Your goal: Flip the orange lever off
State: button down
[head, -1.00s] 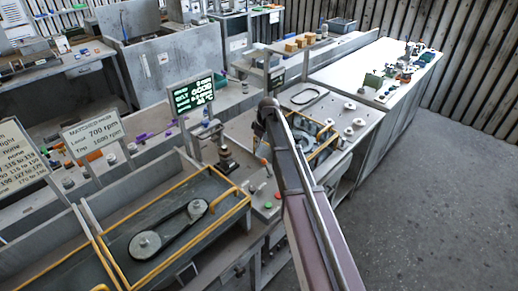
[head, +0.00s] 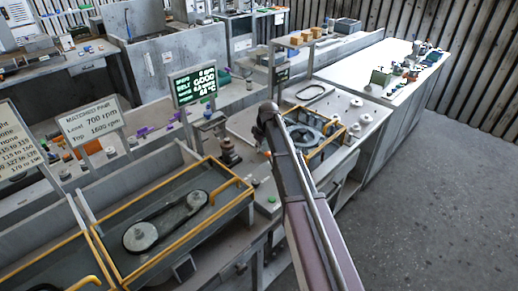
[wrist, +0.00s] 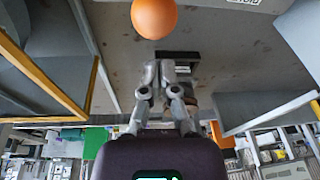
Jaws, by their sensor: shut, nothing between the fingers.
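A round orange knob (wrist: 154,16), which looks like the end of the orange lever, is large at the top of the wrist view. Its shaft cannot be made out. My gripper (wrist: 162,66) is shut and empty, with its fingertips just below the knob in the picture; a gap shows between them. A dark rectangular slot or plate (wrist: 188,55) on the grey panel lies behind the fingertips.
A yellow-railed tray with a belt and two pulleys (head: 140,236) stands left of my arm. A green-lit display (head: 195,85) and a dark post-like fitting (head: 228,152) stand behind. A yellow-framed unit (head: 322,150) is right of the arm. Open floor (head: 440,200) lies right.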

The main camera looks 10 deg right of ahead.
jog(key=shift+s+d+f, duration=0.25)
jog(key=shift+s+d, duration=0.85)
